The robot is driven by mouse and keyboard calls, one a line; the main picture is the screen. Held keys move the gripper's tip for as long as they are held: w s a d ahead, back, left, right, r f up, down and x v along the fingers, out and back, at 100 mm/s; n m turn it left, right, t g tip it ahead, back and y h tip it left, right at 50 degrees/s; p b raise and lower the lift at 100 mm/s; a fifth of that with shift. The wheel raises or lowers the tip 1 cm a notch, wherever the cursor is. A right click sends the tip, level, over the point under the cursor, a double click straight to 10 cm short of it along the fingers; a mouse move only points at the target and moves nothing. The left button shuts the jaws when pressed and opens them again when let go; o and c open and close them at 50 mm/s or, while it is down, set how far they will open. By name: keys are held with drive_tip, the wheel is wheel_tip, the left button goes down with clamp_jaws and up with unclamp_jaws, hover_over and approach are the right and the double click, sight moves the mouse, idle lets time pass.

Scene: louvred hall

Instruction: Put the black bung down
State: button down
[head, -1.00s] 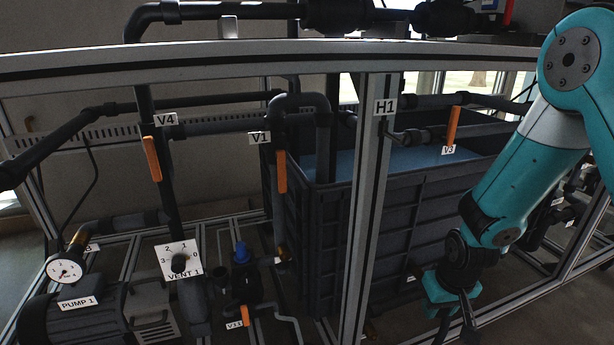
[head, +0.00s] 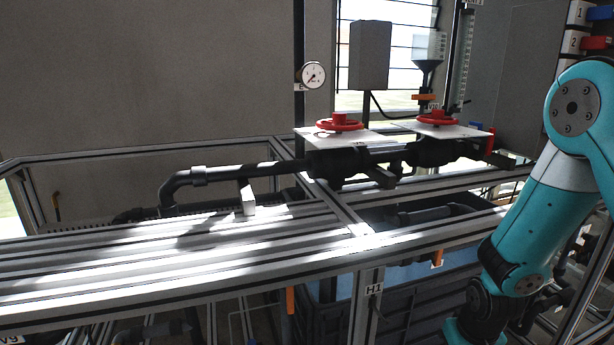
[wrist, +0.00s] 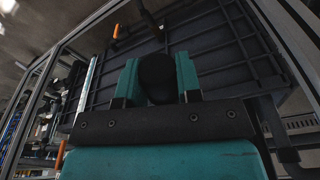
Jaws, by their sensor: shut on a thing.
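My gripper (wrist: 158,80) is shut on the black bung (wrist: 157,78), whose dark rounded form sits between the two teal fingers in the wrist view. The gripper and bung are beyond the lower edge of the head view. There, only my arm shows at the right. In the wrist view the gripper is in front of the dark ribbed tank wall (wrist: 220,50). I cannot tell whether the bung touches anything other than the fingers.
Behind are black pipes (head: 240,170), two red handwheels (head: 340,123) and a gauge (head: 313,75). The frame post labelled H1 (head: 370,300) stands below, left of my arm.

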wheel_tip(320, 180, up, 12)
drive_tip(key=s+p, duration=0.1)
drive_tip(key=p, duration=1.3)
drive_tip(key=shift+r, duration=0.15)
drive_tip(key=shift+s, duration=0.2)
